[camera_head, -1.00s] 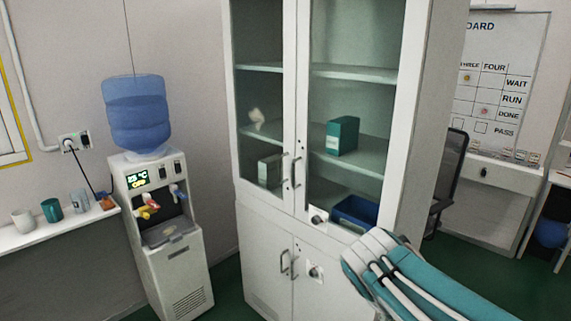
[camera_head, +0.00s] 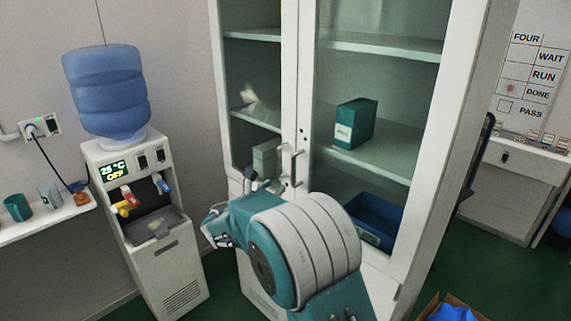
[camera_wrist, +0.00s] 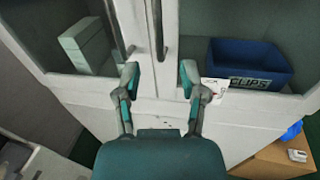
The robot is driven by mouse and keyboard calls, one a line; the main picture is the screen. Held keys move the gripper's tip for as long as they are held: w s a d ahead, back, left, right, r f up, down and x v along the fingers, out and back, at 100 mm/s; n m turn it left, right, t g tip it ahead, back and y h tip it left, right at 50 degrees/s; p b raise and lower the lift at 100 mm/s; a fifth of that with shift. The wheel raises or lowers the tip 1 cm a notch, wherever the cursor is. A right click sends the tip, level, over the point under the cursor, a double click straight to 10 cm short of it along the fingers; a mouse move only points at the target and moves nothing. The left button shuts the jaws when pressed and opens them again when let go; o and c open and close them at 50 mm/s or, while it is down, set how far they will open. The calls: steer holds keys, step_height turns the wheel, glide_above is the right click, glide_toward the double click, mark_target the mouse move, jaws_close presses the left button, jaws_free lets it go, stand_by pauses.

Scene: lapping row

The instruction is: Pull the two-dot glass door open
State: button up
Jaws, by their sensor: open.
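The tall white cabinet (camera_head: 455,130) has two glass doors, both shut. The right glass door (camera_head: 330,95) seems to carry small dark dots on its frame above its handle; their number is hard to tell. The right handle (camera_head: 298,167) and left handle (camera_head: 283,160) stand side by side at the middle. In the wrist view, my gripper (camera_wrist: 158,76) is open and empty, with its fingers pointing at the cabinet front. The right handle (camera_wrist: 158,28) lines up between the fingertips, beyond them; the left handle (camera_wrist: 114,30) is left of them. My arm hides part of the lower cabinet.
A water dispenser (camera_head: 150,220) with a blue bottle stands left of the cabinet. Behind the glass are a teal box (camera_head: 355,123) and a blue bin (camera_head: 375,220) marked CLIPS in the wrist view. A cardboard box (camera_wrist: 270,163) is on the floor at the right.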

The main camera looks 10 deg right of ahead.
mark_target(293, 183)
steer(key=x, duration=1)
steer(key=shift+w+d, duration=0.1)
steer(key=shift+w, duration=0.3)
jaws_close()
